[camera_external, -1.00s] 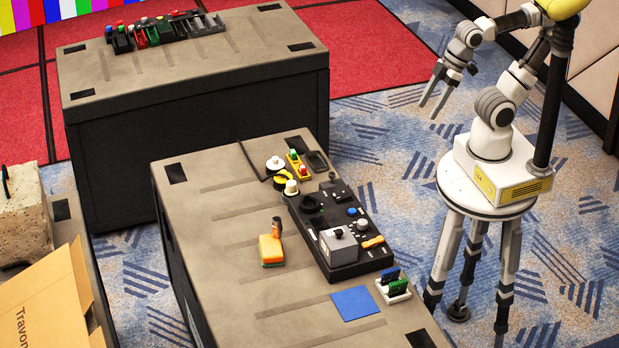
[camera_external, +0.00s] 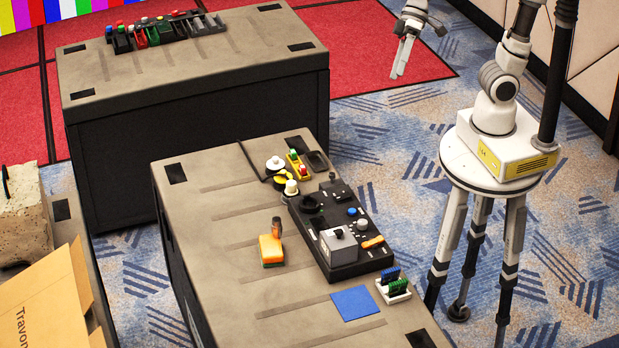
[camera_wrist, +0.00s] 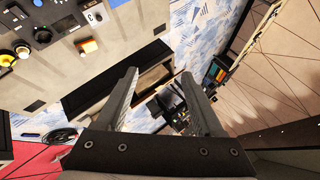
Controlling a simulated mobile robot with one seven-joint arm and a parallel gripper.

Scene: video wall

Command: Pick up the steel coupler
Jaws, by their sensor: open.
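I cannot make out for certain which thing is the steel coupler. A grey metallic block with a black knob (camera_external: 338,247) sits on the black control panel on the near bench. A small dark brown upright piece (camera_external: 277,226) stands at the orange block (camera_external: 271,250), left of the panel. My gripper (camera_external: 399,72) is open and empty, in the air beyond the near bench, well apart from everything on it. In the wrist view my gripper's two fingers (camera_wrist: 160,74) are spread, with no object between them; bench items show at the upper left.
The near bench (camera_external: 225,245) also carries a blue square (camera_external: 355,303), a white rack (camera_external: 394,291) and several knobs. A far bench (camera_external: 130,75) holds a row of coloured items. A cardboard box (camera_external: 45,300) and stone block (camera_external: 22,228) are left. Patterned carpet lies between.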

